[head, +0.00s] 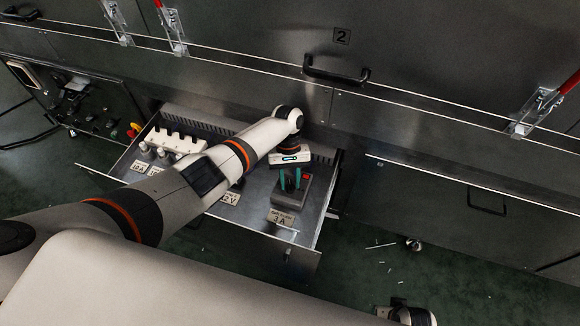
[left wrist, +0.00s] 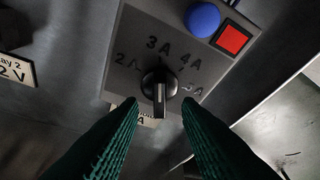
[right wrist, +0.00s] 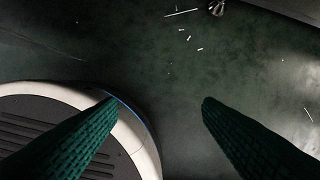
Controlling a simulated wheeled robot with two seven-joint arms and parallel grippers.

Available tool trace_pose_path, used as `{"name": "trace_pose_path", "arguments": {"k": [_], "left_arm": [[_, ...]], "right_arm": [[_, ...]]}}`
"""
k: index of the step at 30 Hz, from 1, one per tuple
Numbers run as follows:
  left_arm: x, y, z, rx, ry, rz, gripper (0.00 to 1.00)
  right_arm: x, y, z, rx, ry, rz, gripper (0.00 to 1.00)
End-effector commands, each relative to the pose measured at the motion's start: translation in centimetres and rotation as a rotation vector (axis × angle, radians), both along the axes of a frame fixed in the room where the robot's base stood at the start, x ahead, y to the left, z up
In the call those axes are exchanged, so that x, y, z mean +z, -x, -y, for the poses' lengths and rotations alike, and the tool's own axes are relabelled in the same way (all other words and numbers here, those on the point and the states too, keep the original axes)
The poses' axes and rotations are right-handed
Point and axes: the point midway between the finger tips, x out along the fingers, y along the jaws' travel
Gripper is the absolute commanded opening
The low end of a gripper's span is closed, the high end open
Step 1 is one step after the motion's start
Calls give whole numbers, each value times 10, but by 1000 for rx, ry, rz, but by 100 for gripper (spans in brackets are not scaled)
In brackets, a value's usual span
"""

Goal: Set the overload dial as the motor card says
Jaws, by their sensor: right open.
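The grey overload relay box (head: 292,190) stands in the open drawer; its black dial (left wrist: 160,87) shows in the left wrist view, ringed by 2 A, 3 A, 4 A and 5 A marks. The dial's pale line lies upright on the lower part of the knob, away from 3 A. The motor card (head: 281,217) in front of the box reads 3 A; it is mostly hidden in the left wrist view (left wrist: 118,118). My left gripper (head: 290,180) is above the box, its fingers open either side of the dial's lower part. My right gripper (right wrist: 157,100) is open and empty above the floor.
A blue button (left wrist: 202,19) and a red square button (left wrist: 233,39) sit beside the dial marks. A white row of parts (head: 175,140) and other cards (head: 229,198) are in the drawer. The steel dryer wall with a black handle (head: 336,76) rises behind.

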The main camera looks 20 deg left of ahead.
Motion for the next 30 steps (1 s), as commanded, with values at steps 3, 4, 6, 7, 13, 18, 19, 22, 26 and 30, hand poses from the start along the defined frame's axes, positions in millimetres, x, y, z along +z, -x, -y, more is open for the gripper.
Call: {"name": "trace_pose_path", "arguments": {"k": [3, 4, 6, 7, 13, 18, 19, 22, 26, 30], "left_arm": [[14, 0, 0, 0, 0, 0, 31], [17, 0, 0, 0, 0, 0, 31], [25, 0, 0, -1, 0, 1, 31], [29, 0, 0, -1, 0, 1, 31], [53, 0, 0, -1, 0, 1, 31], [72, 0, 0, -1, 0, 1, 31], [75, 0, 0, -1, 0, 1, 31], [84, 0, 0, 0, 0, 0, 31], [90, 0, 0, -1, 0, 0, 31], [92, 0, 0, -1, 0, 0, 31]], "right_arm": [[-17, 11, 0, 2, 1, -17, 60], [-21, 13, 1, 3, 0, -20, 60], [-33, 20, 1, 4, 1, -28, 60], [-38, 23, 2, 4, 1, -31, 60], [-67, 48, 5, 9, 3, -52, 60], [-86, 70, 8, 13, 5, -68, 60], [-89, 74, 9, 13, 5, -70, 60], [-96, 83, 10, 15, 5, -75, 60], [-102, 91, 11, 16, 5, -79, 60], [-104, 94, 12, 17, 6, -80, 60]]}}
